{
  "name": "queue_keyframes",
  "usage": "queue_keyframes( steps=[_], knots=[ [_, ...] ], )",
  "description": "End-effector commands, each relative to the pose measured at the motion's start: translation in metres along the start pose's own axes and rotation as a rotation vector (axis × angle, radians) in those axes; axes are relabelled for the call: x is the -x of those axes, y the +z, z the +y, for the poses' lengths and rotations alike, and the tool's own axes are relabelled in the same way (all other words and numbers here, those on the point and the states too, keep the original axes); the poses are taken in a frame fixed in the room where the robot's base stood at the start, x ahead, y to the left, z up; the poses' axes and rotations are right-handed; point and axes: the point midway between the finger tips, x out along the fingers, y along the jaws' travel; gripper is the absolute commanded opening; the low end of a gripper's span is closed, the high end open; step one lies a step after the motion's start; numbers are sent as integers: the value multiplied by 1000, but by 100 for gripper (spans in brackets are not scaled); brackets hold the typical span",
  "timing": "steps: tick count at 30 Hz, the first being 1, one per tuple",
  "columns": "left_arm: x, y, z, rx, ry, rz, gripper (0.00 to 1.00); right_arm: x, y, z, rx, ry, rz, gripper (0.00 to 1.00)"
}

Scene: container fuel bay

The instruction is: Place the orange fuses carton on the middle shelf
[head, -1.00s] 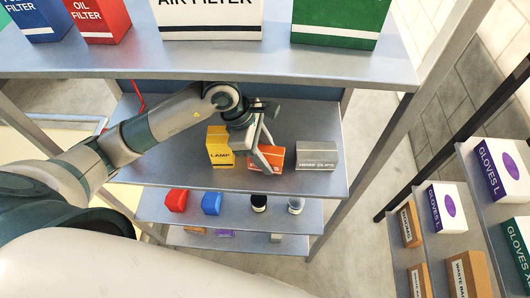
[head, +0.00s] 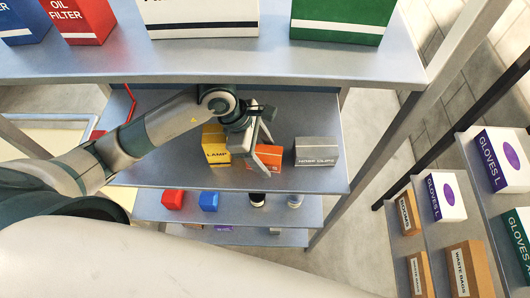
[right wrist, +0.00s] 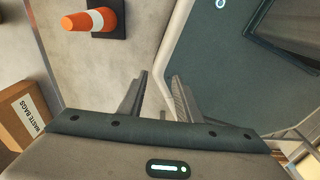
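The orange fuses carton (head: 270,154) stands on the shelf below the top one (head: 170,174), between the yellow lamp carton (head: 216,152) and the grey hose clips carton (head: 316,154). My left gripper (head: 266,158) is at the orange carton. Its fingers look apart, and one crosses in front of the carton and hides part of its face. I cannot tell whether they touch it. My right gripper (right wrist: 158,95) is open and empty in the right wrist view, away from the shelves.
Filter boxes, such as the green one (head: 342,18), stand on the top shelf above my left arm. A rack with gloves boxes (head: 441,197) is at right. A traffic cone (right wrist: 92,20) stands on the floor.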

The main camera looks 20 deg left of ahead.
Motion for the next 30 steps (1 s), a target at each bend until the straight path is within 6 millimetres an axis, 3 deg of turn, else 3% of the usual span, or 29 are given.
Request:
queue_keyframes(
  steps=[9, 21, 30],
  knots=[
    [6, 2, 0, 1, 0, 0, 61, 6, -14, -12, -6, -12, 16, 31],
    [60, 2, 1, -1, 3, 1, 61, 28, -10, -10, -5, -10, 10, 31],
    [78, 1, 0, 0, 0, 0, 61, 33, -8, -3, -2, -4, 7, 31]
  ],
)
